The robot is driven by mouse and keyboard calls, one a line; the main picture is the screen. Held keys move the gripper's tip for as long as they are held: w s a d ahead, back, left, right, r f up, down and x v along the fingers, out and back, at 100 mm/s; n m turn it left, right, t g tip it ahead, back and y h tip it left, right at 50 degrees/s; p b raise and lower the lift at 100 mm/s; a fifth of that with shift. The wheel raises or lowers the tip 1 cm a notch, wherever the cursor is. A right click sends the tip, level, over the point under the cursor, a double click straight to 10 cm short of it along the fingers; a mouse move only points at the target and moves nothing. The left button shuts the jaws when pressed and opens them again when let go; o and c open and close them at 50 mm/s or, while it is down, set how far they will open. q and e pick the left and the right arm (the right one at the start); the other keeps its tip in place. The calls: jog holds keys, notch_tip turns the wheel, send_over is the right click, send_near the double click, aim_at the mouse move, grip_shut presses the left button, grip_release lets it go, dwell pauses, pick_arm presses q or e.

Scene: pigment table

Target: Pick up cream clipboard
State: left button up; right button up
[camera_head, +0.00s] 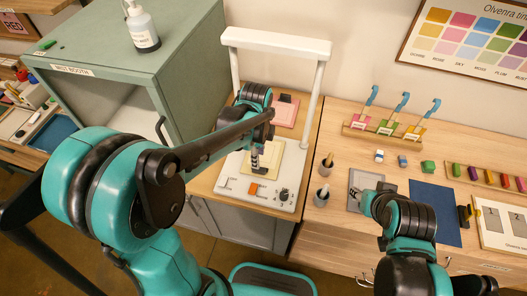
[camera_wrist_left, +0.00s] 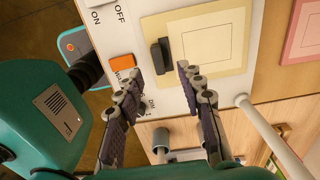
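The cream clipboard (camera_head: 291,159) lies flat on the white base of a framed stand. In the left wrist view the cream clipboard (camera_wrist_left: 207,66) shows a thin square outline and a black clip (camera_wrist_left: 160,56) at its near-left edge. My left gripper (camera_head: 257,163) is above the clipboard in the head view and hides part of it. In the left wrist view my left gripper (camera_wrist_left: 162,72) is open, its two fingers apart on either side of the clip, with nothing held. My right gripper (camera_head: 364,202) is low over the right table near a grey plate; its fingers are unclear.
The white stand's upright frame (camera_head: 312,95) rises beside my left arm. A pink clipboard (camera_head: 286,113) lies behind. An orange switch (camera_wrist_left: 122,60) sits on the base. A green booth (camera_head: 150,70) stands left. Dark cups (camera_head: 322,195) and a blue mat (camera_head: 435,212) are right.

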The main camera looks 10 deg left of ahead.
aim_at(270, 162)
pick_arm(q)
notch_tip(270, 162, down, 6)
jog(key=shift+s+d+f+b, duration=0.1)
jog(key=shift+s+f+b, duration=0.1)
jog(key=shift+b, duration=0.9)
grip_shut()
